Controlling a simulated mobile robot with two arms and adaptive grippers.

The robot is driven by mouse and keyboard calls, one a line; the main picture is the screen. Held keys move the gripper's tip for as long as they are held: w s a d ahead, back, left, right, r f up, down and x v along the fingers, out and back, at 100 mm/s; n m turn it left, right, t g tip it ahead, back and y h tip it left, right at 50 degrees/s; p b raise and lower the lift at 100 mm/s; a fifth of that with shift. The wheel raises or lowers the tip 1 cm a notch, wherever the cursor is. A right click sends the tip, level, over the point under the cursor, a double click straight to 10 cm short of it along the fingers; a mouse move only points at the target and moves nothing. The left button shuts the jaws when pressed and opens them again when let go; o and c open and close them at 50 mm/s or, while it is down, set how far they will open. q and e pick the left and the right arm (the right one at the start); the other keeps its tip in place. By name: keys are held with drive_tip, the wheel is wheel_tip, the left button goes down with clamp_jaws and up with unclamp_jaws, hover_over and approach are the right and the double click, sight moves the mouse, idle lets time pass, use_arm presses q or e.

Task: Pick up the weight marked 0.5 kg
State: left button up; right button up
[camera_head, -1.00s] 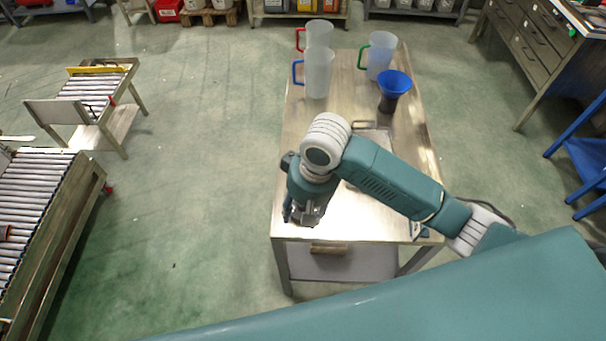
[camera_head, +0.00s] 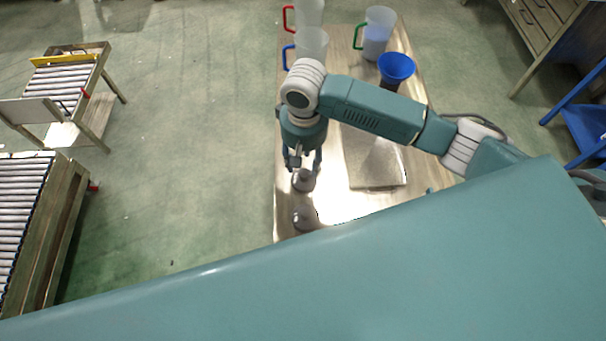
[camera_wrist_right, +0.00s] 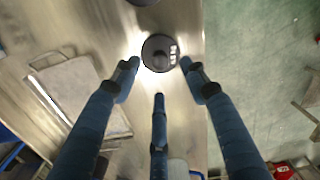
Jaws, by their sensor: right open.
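A dark round weight (camera_wrist_right: 159,53) with a knob and pale markings too small to read lies between the fingertips of my right gripper (camera_wrist_right: 159,72) in the right wrist view. In the head view this weight (camera_head: 304,183) stands on the table just under my right gripper (camera_head: 304,162), which points down with its fingers spread. I cannot tell whether they touch it. A second dark weight (camera_head: 304,217) stands nearer to me; it shows cut off at the top edge of the wrist view (camera_wrist_right: 143,2). Its marking is not readable. My left gripper is not in view.
The metal table (camera_head: 290,120) carries a flat grey plate (camera_head: 372,165), a blue funnel (camera_head: 396,67), and jugs with red, blue (camera_head: 312,45) and green (camera_head: 377,35) handles. My teal body hides the table's near edge. Roller conveyors (camera_head: 25,200) stand at the left.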

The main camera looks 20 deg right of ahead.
sight(304, 173)
drive_tip(key=shift+s+f, duration=0.15)
drive_tip(key=shift+f, duration=0.5)
wheel_tip(304, 173, down, 5)
drive_tip(key=shift+f+p, duration=0.15)
drive_tip(key=shift+p, duration=0.6)
drive_tip(key=shift+c, duration=0.5)
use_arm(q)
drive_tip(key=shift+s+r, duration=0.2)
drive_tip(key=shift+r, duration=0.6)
use_arm(e)
clamp_jaws()
